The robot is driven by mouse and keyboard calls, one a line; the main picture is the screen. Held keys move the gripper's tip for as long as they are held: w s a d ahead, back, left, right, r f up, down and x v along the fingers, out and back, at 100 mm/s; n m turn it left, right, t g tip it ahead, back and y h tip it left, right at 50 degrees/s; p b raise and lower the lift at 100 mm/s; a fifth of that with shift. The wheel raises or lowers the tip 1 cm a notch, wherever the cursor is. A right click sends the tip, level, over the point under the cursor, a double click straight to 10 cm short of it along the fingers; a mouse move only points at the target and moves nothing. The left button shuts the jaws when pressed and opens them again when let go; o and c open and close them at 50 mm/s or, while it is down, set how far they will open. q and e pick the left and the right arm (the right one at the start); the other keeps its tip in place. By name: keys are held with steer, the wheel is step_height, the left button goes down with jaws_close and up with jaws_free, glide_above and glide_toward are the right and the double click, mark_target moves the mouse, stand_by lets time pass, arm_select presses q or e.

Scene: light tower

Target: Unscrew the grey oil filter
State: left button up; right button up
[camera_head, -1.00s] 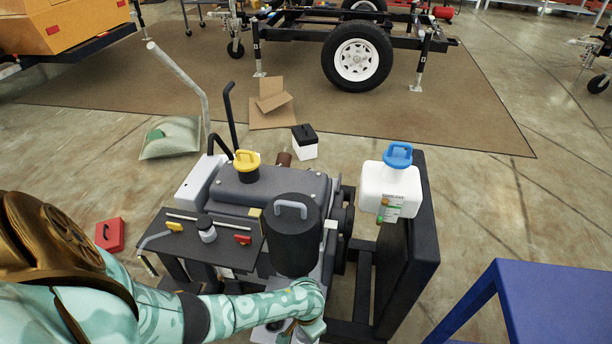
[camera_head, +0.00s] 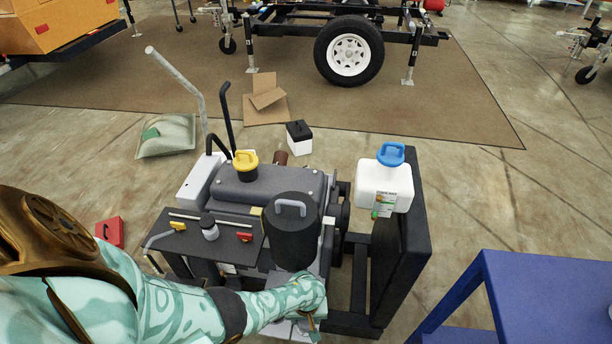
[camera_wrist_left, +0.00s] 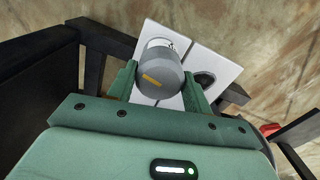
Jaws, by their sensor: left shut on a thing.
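The grey oil filter (camera_wrist_left: 163,72) shows in the left wrist view as a grey cylinder with an orange mark. It sits between the two green fingers of my left gripper (camera_wrist_left: 161,88), which is shut on it. Behind it is a pale plate (camera_wrist_left: 212,68) with a dark oval opening to the right. In the head view my left gripper (camera_head: 309,324) is low at the front of the engine (camera_head: 268,188), below the black canister (camera_head: 291,236). I cannot make out the filter clearly there. My right gripper is not in view.
A dark shelf (camera_head: 190,234) with small tools stands left of the canister, close above my left arm. A dark upright panel (camera_head: 408,250) and a white jug (camera_head: 385,186) are on the right. A blue table (camera_head: 540,285) stands at the lower right.

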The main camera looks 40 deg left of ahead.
arm_select(q)
steer(key=n, duration=0.3)
steer(key=shift+r+p, duration=0.15)
steer(key=shift+p, duration=0.15)
steer(key=shift+n, duration=1.1)
steer(key=n, duration=0.3)
steer(key=shift+n, duration=1.1)
